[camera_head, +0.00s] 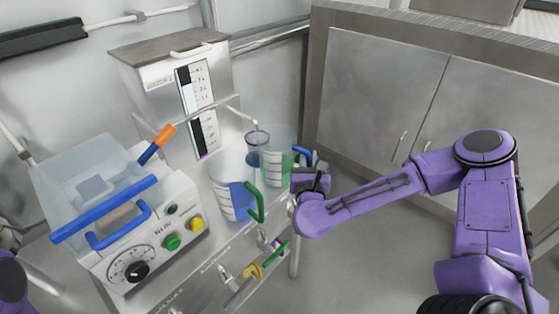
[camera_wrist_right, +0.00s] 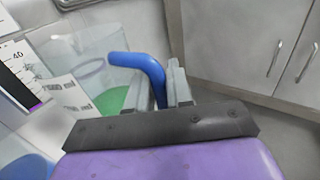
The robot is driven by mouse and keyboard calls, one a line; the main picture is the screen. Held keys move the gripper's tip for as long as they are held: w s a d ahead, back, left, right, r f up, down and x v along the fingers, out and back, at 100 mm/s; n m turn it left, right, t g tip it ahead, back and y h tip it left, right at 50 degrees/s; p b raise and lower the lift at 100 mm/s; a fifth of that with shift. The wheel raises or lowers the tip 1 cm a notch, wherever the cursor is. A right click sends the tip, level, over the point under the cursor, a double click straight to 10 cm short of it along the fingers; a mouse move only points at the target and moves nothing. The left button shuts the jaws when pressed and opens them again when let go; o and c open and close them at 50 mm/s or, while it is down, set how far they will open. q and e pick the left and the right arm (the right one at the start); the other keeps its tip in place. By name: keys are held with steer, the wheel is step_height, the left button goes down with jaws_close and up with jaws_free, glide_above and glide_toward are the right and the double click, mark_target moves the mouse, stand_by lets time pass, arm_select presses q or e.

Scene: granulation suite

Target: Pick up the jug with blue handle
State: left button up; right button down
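The jug with the blue handle (camera_head: 275,172) is clear, with a green patch on its side. It stands upright at the right end of the steel bench, its blue handle facing right. My right gripper (camera_head: 303,170) is at that handle. In the right wrist view the blue handle (camera_wrist_right: 150,68) runs down between the two fingers (camera_wrist_right: 163,92), which sit close on either side of it with almost no gap. The green-patched jug wall (camera_wrist_right: 112,98) is just left of the fingers. The left gripper is out of view.
Close left stands another clear jug (camera_head: 236,193) with a blue patch and green handle. A control box (camera_head: 150,250) with knob, buttons and clear blue-edged lid is further left. A steel tank (camera_head: 170,75) stands behind. Cabinets (camera_head: 380,95) are at the back right.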

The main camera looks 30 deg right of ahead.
steer(key=shift+w, duration=0.1)
stand_by(0.3)
steer(key=shift+w+r, duration=0.1)
steer(key=shift+r, duration=0.35)
steer(key=s+a+r+p, duration=0.3)
steer(key=s+r+p, duration=0.9)
steer(key=p, duration=0.7)
steer(key=shift+s, duration=0.85)
